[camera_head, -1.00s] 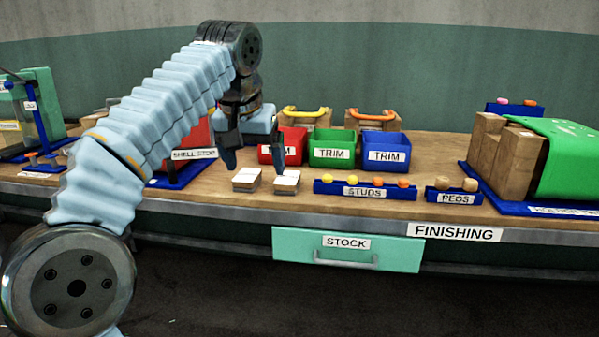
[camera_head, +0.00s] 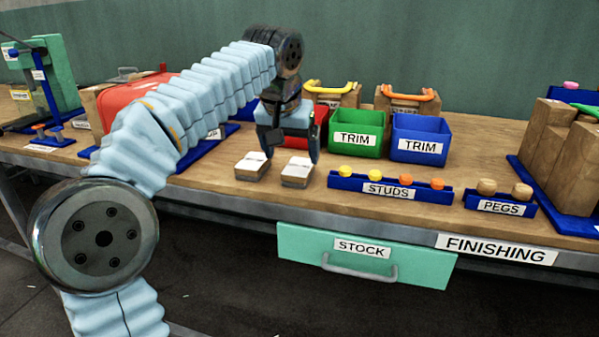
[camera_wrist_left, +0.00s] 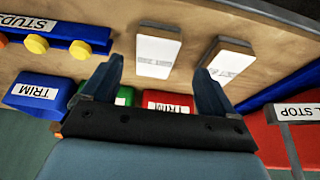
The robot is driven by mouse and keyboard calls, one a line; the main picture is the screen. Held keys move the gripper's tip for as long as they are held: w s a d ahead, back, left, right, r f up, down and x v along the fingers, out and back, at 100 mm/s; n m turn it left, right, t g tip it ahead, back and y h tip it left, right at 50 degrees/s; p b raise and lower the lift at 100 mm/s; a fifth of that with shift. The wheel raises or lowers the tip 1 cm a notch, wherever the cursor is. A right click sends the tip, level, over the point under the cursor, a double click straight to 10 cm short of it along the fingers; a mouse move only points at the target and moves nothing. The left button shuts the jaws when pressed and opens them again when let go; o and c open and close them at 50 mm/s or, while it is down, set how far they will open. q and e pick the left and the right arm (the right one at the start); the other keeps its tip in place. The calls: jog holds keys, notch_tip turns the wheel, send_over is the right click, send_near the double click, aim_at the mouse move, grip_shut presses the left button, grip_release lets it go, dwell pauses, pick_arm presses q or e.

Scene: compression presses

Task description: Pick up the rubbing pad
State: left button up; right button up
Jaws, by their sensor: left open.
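Two small block-like pads with white labelled tops lie side by side on the wooden bench; the print is too small to read. The left pad (camera_head: 252,167) and the right pad (camera_head: 297,172) stand a little apart. My left gripper (camera_head: 291,150) is open and empty, behind and above the pads, roughly in line with the right one. In the left wrist view, that same pad (camera_wrist_left: 157,51) shows between and beyond the open fingertips (camera_wrist_left: 160,66), and the other pad (camera_wrist_left: 229,59) lies beyond the right finger. My right gripper is not in view.
A STUDS tray (camera_head: 388,193) and a PEGS tray (camera_head: 487,208) lie right of the pads. A green TRIM bin (camera_head: 357,138), a blue TRIM bin (camera_head: 419,146) and a red bin stand behind. Bare bench (camera_head: 225,182) lies in front of the pads.

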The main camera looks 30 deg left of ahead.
aim_at(298, 167)
pick_arm(q)
jog(key=x, duration=0.5)
jog(key=shift+w+d+f, duration=0.15)
jog(key=shift+w+f, duration=0.05)
jog(key=shift+w, duration=0.2)
jog(key=c, duration=1.2)
jog(key=shift+o, duration=0.2)
jog(key=shift+r, duration=0.1)
